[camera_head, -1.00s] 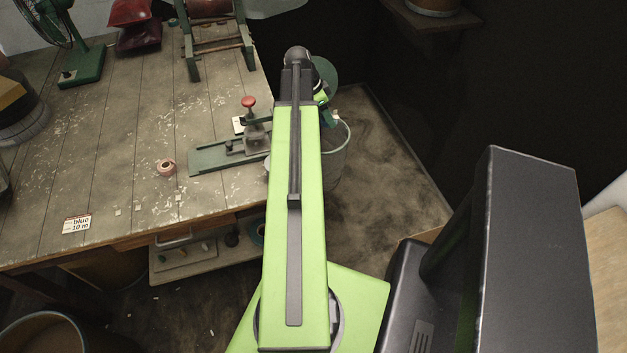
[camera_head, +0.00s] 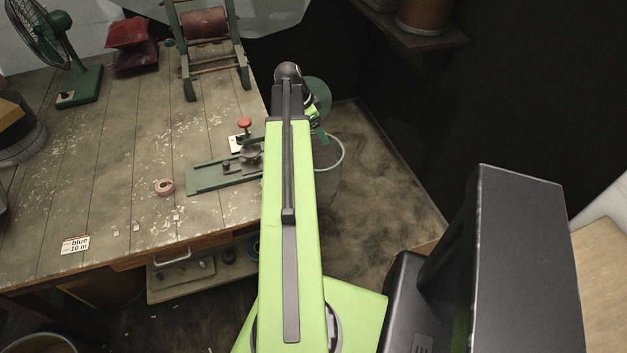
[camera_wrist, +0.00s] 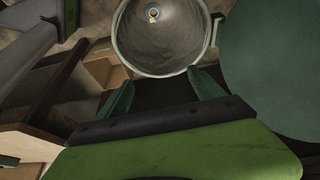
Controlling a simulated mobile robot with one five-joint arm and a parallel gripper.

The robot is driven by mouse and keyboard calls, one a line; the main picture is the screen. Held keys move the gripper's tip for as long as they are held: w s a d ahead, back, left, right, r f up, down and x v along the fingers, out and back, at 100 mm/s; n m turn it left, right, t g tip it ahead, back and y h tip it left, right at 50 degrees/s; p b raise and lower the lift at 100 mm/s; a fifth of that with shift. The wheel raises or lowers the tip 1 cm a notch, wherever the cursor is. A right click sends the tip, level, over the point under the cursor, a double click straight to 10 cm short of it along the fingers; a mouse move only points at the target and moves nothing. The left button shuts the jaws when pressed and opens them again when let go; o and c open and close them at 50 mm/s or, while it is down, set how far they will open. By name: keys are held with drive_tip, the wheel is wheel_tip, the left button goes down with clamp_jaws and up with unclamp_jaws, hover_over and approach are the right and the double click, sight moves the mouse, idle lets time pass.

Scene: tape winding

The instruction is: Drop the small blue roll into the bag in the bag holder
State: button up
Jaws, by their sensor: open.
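My gripper (camera_wrist: 163,91) is open and empty in the wrist view, its two green fingers apart at the near rim of a round grey container (camera_wrist: 180,60). This open-topped container also shows in the head view (camera_head: 331,170), on the right of the bench, partly behind my arm. I cannot tell whether it is the bag in its holder. A small pale ring-shaped thing (camera_wrist: 153,13) lies inside it. Its colour does not read clearly as blue, so I cannot tell if it is the small blue roll. In the head view my arm mostly hides the fingers.
The wooden bench (camera_head: 120,170) carries a pinkish roll (camera_head: 163,187), a "blue 10 m" card (camera_head: 75,245), a green press with a red knob (camera_head: 244,123), a winding frame (camera_head: 205,25) and a fan (camera_head: 50,50). A green disc (camera_wrist: 275,65) is close right of my gripper.

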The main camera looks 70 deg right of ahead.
drive_tip(key=p+v, duration=1.1)
drive_tip(key=v, duration=0.3)
drive_tip(key=shift+r+p, duration=0.3)
drive_tip(key=shift+p, duration=0.1)
drive_tip(key=shift+w, duration=0.1)
